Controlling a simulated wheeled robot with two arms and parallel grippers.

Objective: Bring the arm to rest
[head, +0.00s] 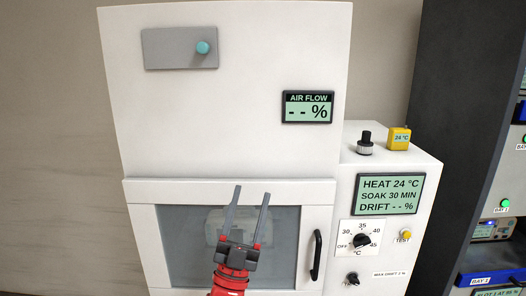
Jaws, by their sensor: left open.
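My left gripper (247,211) is in front of the closed window door (185,230) of a white cabinet (140,90). Its two grey fingers point up and are spread apart, with nothing between them. Its red wrist (230,280) comes in from the bottom edge. I cannot tell how far the fingers are from the door. A pale shape shows dimly behind the glass. My right gripper is not in view.
The door has a black handle (316,256) on its right. A control box (400,165) with a display (388,194), a dial (361,240) and knobs stands to the right. A dark rack (450,100) with labelled bays is at the far right. The left wall side is clear.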

